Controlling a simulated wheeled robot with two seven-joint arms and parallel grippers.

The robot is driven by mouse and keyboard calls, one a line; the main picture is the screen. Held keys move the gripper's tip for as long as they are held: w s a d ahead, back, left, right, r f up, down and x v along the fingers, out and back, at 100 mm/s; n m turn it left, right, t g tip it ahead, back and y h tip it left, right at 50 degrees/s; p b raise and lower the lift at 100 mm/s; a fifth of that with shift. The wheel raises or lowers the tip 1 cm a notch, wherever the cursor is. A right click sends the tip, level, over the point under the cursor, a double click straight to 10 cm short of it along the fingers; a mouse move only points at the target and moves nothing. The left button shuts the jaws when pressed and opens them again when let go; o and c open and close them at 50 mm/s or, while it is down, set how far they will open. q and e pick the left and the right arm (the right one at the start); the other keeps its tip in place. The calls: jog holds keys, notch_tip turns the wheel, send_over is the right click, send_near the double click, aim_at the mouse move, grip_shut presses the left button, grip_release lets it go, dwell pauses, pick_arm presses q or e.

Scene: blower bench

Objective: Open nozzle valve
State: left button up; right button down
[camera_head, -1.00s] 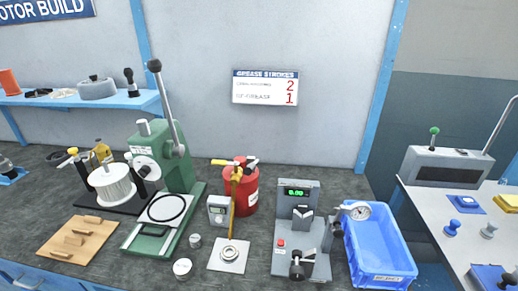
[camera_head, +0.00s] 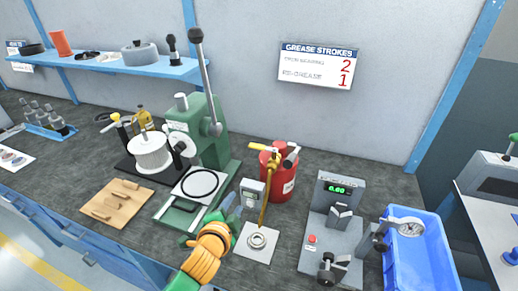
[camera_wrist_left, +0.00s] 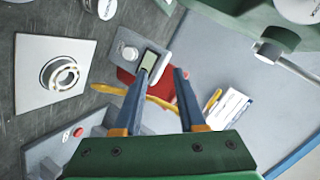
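A grey meter (camera_head: 252,192) is beside the tube. My left gripper (camera_head: 232,206) is left of and near the meter. In the left wrist view its fingers (camera_wrist_left: 166,68) are apart with nothing held. One fingertip overlaps the meter's display (camera_wrist_left: 150,62); contact cannot be told. My right gripper is out of view.
The green press (camera_head: 205,130) with its tall lever stands left of the can. A grey gauge stand (camera_head: 318,243) and a blue bin (camera_head: 422,262) are to the right. A wooden board (camera_head: 118,204) with small pieces lies at the front left.

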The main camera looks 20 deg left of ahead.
aim_at(257, 146)
pick_arm(q)
jog(key=w+r+m+t, duration=0.1)
jog(key=w+r+m, duration=0.1)
jog(key=r, duration=0.1)
jog(key=w+d+r+m+t+h, duration=0.1)
jog(key=w+r+m+t, duration=0.1)
jog(key=w+r+m, duration=0.1)
jog(key=w+r+m+t+h, duration=0.1)
jog(key=w+r+m, duration=0.1)
jog(key=w+r, duration=0.1)
jog(key=shift+w+d+r+m+t, duration=0.2)
jog(key=shift+d+m+t, duration=0.05)
jog(key=shift+m+t, duration=0.05)
jog(key=w, duration=0.6)
jog(key=shift+w+d, duration=0.15)
jog(key=shift+c, duration=0.2)
grip_shut()
